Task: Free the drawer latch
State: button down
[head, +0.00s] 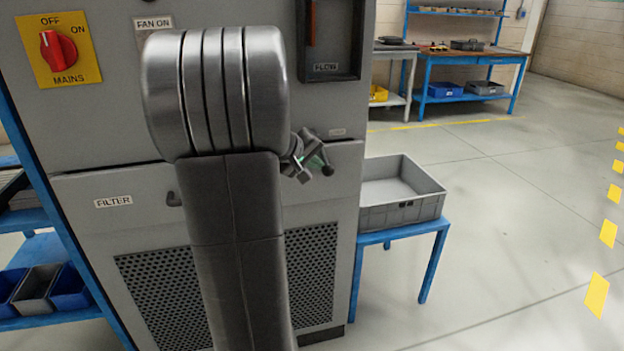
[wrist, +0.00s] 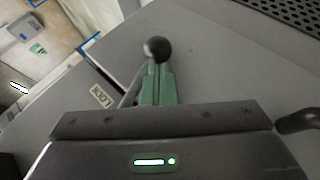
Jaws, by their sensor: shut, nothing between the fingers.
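The latch is a lever with a dark ball knob (wrist: 158,48), beside a small label (wrist: 102,95) that seems to read LOCK. My gripper (wrist: 157,80) has its green fingers shut and empty, with the tips right at the knob. I cannot tell whether they touch it. In the head view my gripper (head: 316,161) is at the right side of the drawer front, partly hidden by my arm. The latch is hard to make out there. The drawer (head: 75,215) carries a FILTER label (head: 113,201). Its dark handle (head: 173,199) is partly hidden behind my arm.
A grey cabinet (head: 105,120) with a red MAINS switch (head: 57,50) stands ahead. A grey crate (head: 400,213) sits on a blue stand (head: 432,265) to the right. Blue bins (head: 72,289) are at the lower left. The floor at the right is clear.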

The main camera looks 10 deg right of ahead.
aim_at(332, 167)
jog(key=shift+d+f+n+t+h+b, duration=0.25)
jog(key=shift+d+h+b, duration=0.4)
jog(key=shift+b, duration=1.45)
jog(key=shift+d+f+n+t+h+b, duration=0.15)
jog(key=shift+d+n+h+b, duration=0.2)
jog(key=shift+h+b, duration=1.2)
jog(key=d+y+b, duration=0.1)
jog(key=b, duration=0.2)
jog(key=shift+r, duration=0.35)
jog(key=shift+w+d+r+b, duration=0.1)
jog(key=shift+d+r+b, duration=0.5)
jog(key=shift+d+r, duration=0.5)
jog(key=shift+d, duration=0.2)
jog(key=shift+a+f+b, duration=0.1)
jog(key=shift+f+b, duration=0.35)
jog(key=shift+f, duration=0.05)
jog(key=f+b, duration=0.2)
jog(key=a+f+b, duration=0.1)
jog(key=shift+s, duration=0.3)
jog(key=s+a+p, duration=0.2)
jog(key=s+a, duration=0.3)
jog(key=a, duration=0.4)
jog(key=shift+f, duration=0.1)
